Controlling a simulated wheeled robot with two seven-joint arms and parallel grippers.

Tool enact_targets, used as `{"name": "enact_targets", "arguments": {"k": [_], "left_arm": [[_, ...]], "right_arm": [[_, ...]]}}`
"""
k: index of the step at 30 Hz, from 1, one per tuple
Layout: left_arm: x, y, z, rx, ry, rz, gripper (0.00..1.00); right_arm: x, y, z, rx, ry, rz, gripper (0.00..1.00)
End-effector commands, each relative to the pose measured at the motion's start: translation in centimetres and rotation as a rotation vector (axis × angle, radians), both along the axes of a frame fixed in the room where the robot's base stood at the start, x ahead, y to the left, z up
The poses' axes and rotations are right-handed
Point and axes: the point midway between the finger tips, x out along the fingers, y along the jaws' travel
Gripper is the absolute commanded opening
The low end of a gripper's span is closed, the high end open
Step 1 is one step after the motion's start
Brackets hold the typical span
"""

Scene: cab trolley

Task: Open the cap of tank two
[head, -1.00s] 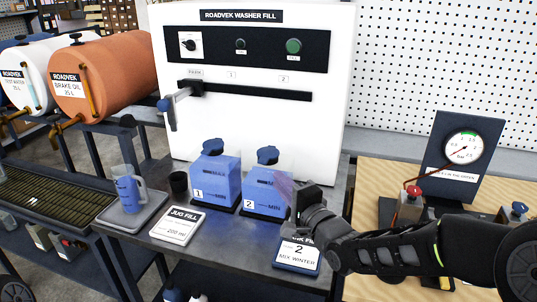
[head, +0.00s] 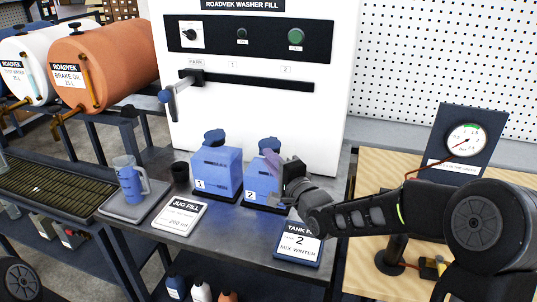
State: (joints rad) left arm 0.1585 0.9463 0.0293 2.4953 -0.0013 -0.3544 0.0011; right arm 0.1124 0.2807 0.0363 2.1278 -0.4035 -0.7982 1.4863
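Tank two (head: 258,186) is a blue tank marked 2, standing on the bench in front of the white washer fill machine. Its dark blue cap (head: 269,144) sits on top and looks closed, like the cap of tank one. My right gripper (head: 280,164) reaches in from the right, at the upper right side of tank two, just below and right of the cap. It partly hides the tank. Its fingers are seen edge-on, so their gap is unclear. I cannot tell whether they touch the tank or cap. My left gripper is not in view.
Tank one (head: 216,172) stands close left of tank two. A jug (head: 130,182) on a grey pad, a black cup (head: 180,172), a jug fill card (head: 180,216) and a tank fill card (head: 299,243) are on the bench. A lever (head: 172,100) hangs from the machine above.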

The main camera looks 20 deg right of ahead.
Motion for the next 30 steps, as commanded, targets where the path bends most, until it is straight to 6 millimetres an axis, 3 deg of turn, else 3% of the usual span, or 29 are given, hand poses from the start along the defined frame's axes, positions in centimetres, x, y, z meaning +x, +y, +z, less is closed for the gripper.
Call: {"name": "enact_targets", "arguments": {"k": [4,12,18,30], "left_arm": [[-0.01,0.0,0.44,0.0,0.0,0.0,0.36],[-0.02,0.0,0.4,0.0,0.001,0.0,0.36],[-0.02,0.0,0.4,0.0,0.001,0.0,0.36],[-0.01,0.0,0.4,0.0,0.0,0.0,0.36]], "right_arm": [[1.23,0.28,0.0,0.001,0.001,0.0,0.15],[1.41,0.28,-0.04,0.0,0.0,-0.001,0.15],[1.39,0.28,-0.04,0.0,0.001,-0.001,0.0],[1.38,0.29,-0.07,0.0,0.001,-0.001,0.0]]}}
